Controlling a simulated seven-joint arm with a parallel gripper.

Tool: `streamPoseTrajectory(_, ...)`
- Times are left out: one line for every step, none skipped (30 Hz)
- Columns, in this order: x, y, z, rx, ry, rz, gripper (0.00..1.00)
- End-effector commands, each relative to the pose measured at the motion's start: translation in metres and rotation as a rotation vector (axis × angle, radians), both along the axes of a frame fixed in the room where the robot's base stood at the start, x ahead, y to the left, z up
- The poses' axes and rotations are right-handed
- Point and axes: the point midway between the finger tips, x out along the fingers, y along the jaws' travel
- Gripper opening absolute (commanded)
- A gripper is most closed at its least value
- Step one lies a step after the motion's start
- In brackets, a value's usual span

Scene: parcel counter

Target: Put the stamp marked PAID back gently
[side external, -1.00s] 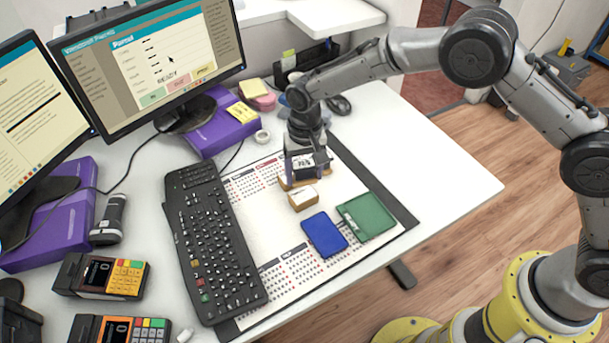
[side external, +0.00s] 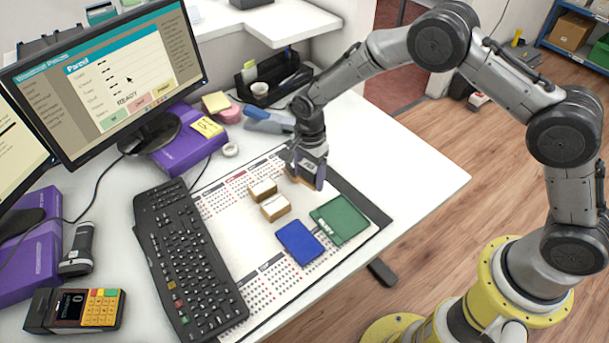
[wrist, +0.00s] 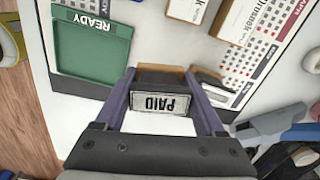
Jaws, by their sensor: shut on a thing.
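My gripper (wrist: 161,82) is shut on a black stamp whose white label reads PAID (wrist: 165,103), upside down in the wrist view. A brown, wood-like edge shows behind the stamp. In the side view my gripper (side external: 308,176) is low over the right part of the counter mat, with the held stamp mostly hidden. A brown piece (side external: 293,179) shows at its left; I cannot tell whether it is a holder or part of the stamp. Whether the stamp touches anything below is unclear. A small dark and brown object (wrist: 214,88) lies just right of the fingers.
Two small cardboard boxes (side external: 263,190) sit left of my gripper. A green tray marked READY (wrist: 90,45) and a blue pad (side external: 300,243) lie nearer the front edge. A blue-grey tool (side external: 268,121) lies behind. The keyboard (side external: 188,252) is left.

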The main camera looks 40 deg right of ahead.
Motion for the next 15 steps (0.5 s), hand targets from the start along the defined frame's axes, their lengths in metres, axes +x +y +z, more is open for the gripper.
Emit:
streamPoseTrajectory(0.0,0.0,-0.002,0.0,0.001,0.001,0.0)
streamPoseTrajectory(0.0,0.0,-0.004,0.0,0.001,0.001,0.0)
streamPoseTrajectory(0.0,0.0,-0.006,0.0,0.001,0.001,0.0)
streamPoseTrajectory(0.0,0.0,-0.008,0.0,0.002,0.001,0.0)
streamPoseTrajectory(0.0,0.0,-0.01,0.0,0.002,0.002,0.0)
streamPoseTrajectory(-0.001,0.0,-0.012,-0.001,0.003,0.002,0.0)
streamPoseTrajectory(-0.001,0.0,-0.014,-0.001,0.003,0.002,0.0)
streamPoseTrajectory(-0.001,0.0,-0.016,0.0,0.002,0.002,0.0)
streamPoseTrajectory(0.0,0.0,-0.019,0.0,0.002,0.002,0.0)
streamPoseTrajectory(0.0,0.0,-0.021,0.0,0.002,0.002,0.0)
streamPoseTrajectory(0.0,0.0,-0.023,0.0,0.002,0.002,0.0)
streamPoseTrajectory(0.0,0.0,-0.026,0.0,0.002,0.002,0.0)
streamPoseTrajectory(-0.001,0.0,-0.028,-0.001,0.003,0.002,0.0)
streamPoseTrajectory(0.0,0.0,-0.03,0.0,0.002,0.002,0.0)
streamPoseTrajectory(0.0,0.0,-0.032,0.0,0.002,0.002,0.0)
